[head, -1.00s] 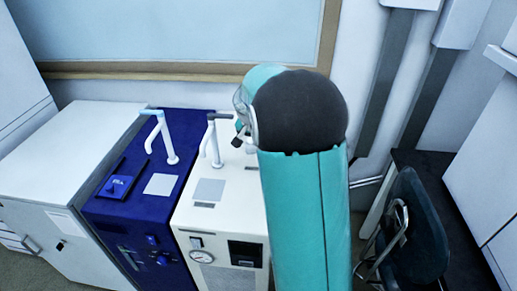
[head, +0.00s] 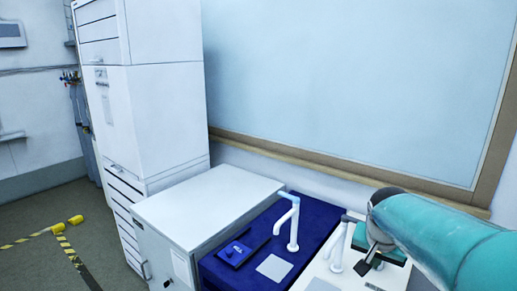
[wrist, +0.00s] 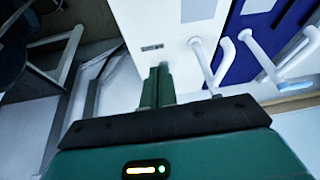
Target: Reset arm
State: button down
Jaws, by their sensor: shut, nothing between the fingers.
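My arm, teal, reaches in from the right edge of the head view. My gripper (head: 364,266) hangs in front of the white instrument unit, partly hidden by the arm. In the wrist view my gripper (wrist: 158,84) shows its two green fingers pressed together, with nothing between them. Beyond the fingers is the top of the white unit (wrist: 165,30). I cannot tell how close the fingertips are to it.
A white tap-like arm (head: 339,246) stands on the white unit, close to my gripper. The blue unit (head: 262,236) bears another tap (head: 293,225). A low white cabinet (head: 205,205) and tall cabinet (head: 165,100) stand left. Floor at far left is open, with yellow-black tape (head: 75,262).

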jog(key=s+a+n+y, duration=0.1)
jog(key=s+a+n, duration=0.2)
jog(key=s, duration=0.6)
jog(key=s+a+n+t+y, duration=0.1)
jog(key=s+a+n, duration=0.2)
jog(key=s+a, duration=0.5)
jog(key=shift+s+a+r+n+t, duration=0.3)
jog(key=shift+s+r, duration=0.05)
jog(key=shift+r, duration=0.05)
